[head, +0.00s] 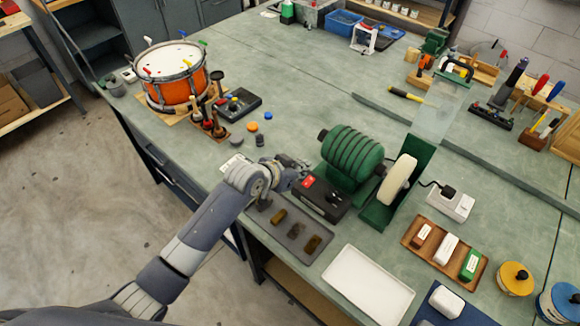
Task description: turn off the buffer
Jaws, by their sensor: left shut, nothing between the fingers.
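The buffer (352,158) is a green ribbed motor on the bench with a white wheel (398,180) at its right end. A black switch box (322,198) sits at its front, with a red button (308,181) on the left and small dark controls further right. My left gripper (301,172) is shut and empty, just left of the switch box and close to the red button. I cannot tell if it touches the box. My right gripper is out of view.
A grey tray with several dark bars (297,238) lies in front of the box, and a white tray (367,284) further right. A power strip (450,204) stands right of the wheel. An orange drum (175,79) stands at the back left.

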